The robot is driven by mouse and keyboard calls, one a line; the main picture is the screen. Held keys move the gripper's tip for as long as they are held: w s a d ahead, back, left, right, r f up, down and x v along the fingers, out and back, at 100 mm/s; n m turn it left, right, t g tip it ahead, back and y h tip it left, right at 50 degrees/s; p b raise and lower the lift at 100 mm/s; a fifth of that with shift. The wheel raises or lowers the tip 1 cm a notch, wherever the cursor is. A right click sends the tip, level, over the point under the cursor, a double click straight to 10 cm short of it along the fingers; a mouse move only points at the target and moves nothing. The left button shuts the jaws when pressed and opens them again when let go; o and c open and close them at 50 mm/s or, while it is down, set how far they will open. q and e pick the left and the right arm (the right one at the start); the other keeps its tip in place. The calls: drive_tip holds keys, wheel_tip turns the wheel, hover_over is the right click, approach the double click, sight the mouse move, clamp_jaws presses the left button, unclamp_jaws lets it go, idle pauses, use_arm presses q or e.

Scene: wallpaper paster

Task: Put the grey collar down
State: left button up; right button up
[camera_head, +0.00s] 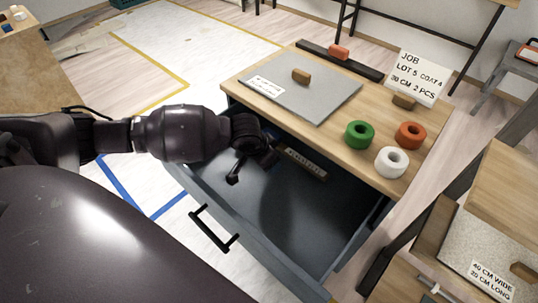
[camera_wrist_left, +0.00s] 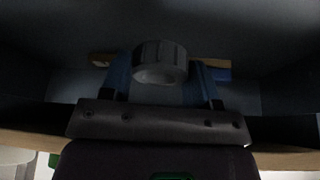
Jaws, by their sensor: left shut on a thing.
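My left gripper (camera_wrist_left: 160,78) is shut on the grey collar (camera_wrist_left: 160,62), a short grey ring held between its blue fingers in the left wrist view. In the head view my left arm reaches over the open drawer (camera_head: 338,205), and the gripper (camera_head: 265,155) is low inside it, mostly hidden by my wrist. The collar itself is hidden there. I cannot tell whether the collar touches the drawer floor. My right gripper is not in view.
A wooden block with a label (camera_head: 303,163) lies in the drawer beside my gripper. The tabletop (camera_head: 330,135) above holds a grey board (camera_head: 322,97) and green (camera_head: 359,134), red (camera_head: 410,135) and white (camera_head: 391,162) rings.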

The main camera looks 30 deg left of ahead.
sight(268, 176)
use_arm(q)
wheel_tip(268, 176, down, 5)
drive_tip(key=shift+s+r+b, duration=0.1)
drive_tip(key=shift+b, duration=0.55)
drive_tip(key=shift+r, duration=0.1)
drive_tip(key=o, duration=1)
